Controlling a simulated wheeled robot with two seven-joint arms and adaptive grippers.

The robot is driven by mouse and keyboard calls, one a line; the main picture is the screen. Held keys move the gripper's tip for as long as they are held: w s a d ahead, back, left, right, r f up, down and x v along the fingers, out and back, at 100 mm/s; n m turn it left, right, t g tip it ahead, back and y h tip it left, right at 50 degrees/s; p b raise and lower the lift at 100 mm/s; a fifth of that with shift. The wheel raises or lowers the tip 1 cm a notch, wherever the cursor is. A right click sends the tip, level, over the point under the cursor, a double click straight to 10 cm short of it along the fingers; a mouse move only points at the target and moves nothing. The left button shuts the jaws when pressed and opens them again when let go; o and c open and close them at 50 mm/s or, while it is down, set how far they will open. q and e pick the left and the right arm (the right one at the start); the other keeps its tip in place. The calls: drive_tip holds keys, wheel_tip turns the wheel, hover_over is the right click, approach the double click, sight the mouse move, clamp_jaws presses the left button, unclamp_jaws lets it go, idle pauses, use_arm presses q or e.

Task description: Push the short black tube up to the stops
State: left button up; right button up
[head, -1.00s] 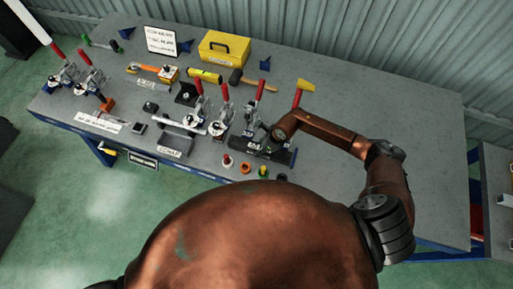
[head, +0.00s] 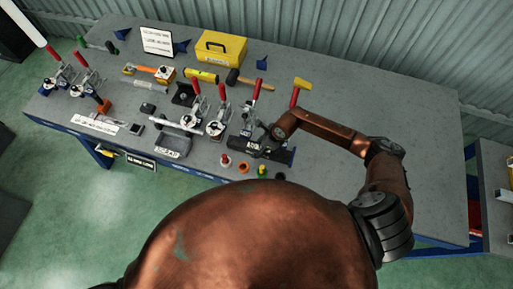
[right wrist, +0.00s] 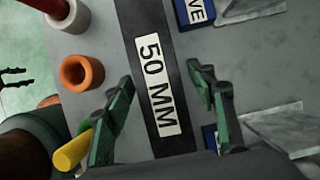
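The black tube with a white "50 MM" label (right wrist: 158,85) runs lengthwise through the middle of the right wrist view. My right gripper (right wrist: 162,100) is open, with one green fingertip on each side of the tube. Narrow gaps seem to show between the fingertips and the tube; I cannot tell whether either touches it. In the head view my right gripper (head: 262,149) is low over the black part at the front of the bench and partly hides it. The stops cannot be made out. Dark finger-like shapes at the left edge of the right wrist view may be my left gripper.
An orange ring (right wrist: 82,75) and a yellow peg (right wrist: 73,151) lie left of the tube. Toggle clamps with red handles (head: 223,110) stand left of my right gripper. A yellow toolbox (head: 221,48) is at the back. The bench's right part (head: 400,110) is clear.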

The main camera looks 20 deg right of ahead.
drive_tip(key=shift+o, duration=0.2)
drive_tip(key=shift+d+f, duration=0.1)
drive_tip(key=shift+d, duration=0.2)
drive_tip(key=shift+d+r, duration=0.15)
drive_tip(key=shift+r, duration=0.2)
drive_tip(key=v, duration=1)
drive_tip(key=shift+r, duration=0.25)
drive_tip(key=shift+s+r, duration=0.15)
drive_tip(key=shift+r, duration=0.3)
